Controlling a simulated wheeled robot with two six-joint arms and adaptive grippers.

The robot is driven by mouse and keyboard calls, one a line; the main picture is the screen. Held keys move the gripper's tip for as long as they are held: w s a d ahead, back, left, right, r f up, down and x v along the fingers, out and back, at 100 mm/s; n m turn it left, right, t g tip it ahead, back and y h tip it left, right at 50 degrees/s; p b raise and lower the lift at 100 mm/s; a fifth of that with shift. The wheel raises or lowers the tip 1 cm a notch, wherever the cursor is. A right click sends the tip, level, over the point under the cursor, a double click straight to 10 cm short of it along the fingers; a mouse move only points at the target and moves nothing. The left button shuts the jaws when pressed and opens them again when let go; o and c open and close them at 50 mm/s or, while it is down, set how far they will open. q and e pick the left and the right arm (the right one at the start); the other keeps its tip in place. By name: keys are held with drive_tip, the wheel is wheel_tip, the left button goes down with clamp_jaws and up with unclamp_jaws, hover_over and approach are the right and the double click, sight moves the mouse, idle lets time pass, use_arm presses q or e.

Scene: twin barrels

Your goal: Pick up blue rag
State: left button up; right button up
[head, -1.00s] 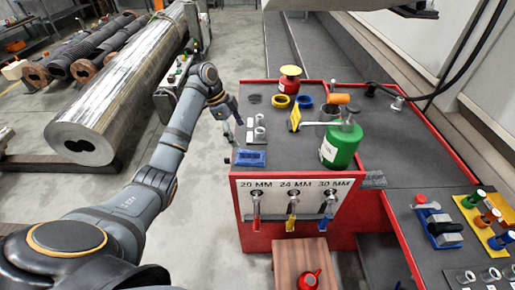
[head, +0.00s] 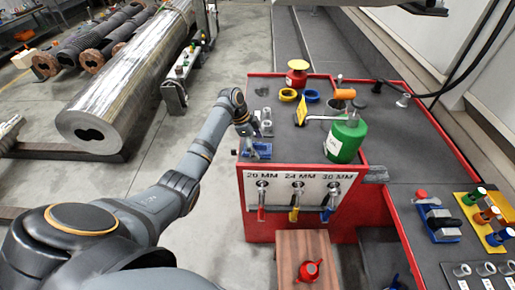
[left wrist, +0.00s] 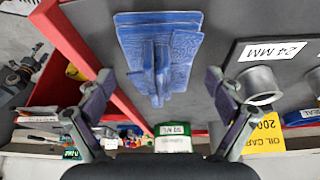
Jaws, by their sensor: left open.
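The blue rag (head: 262,156) lies on the grey bench top near its front left corner. In the left wrist view the rag (left wrist: 185,50) looks folded flat, with a raised fold standing up at its middle. My left gripper (head: 246,135) is close over the rag in the head view and hides part of it. In the left wrist view my left gripper (left wrist: 160,82) is open, with one finger on each side of the raised fold. Nothing is between the fingers' pads in contact that I can see. My right gripper does not show.
The red bench (head: 365,172) has a raised red rim beside the rag. A metal ring (left wrist: 257,82) stands near the right finger. A green can (head: 345,140), yellow ring (head: 288,95) and blue ring (head: 312,96) stand farther right. Bare bench lies right of the rag.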

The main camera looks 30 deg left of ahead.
sight(260, 144)
use_arm(q)
drive_tip(key=shift+s, duration=0.1)
drive_tip(key=shift+c, duration=0.7)
drive_tip(key=c, duration=1.1)
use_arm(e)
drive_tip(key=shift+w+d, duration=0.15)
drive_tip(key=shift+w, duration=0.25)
use_arm(q)
drive_tip(key=shift+r, duration=0.15)
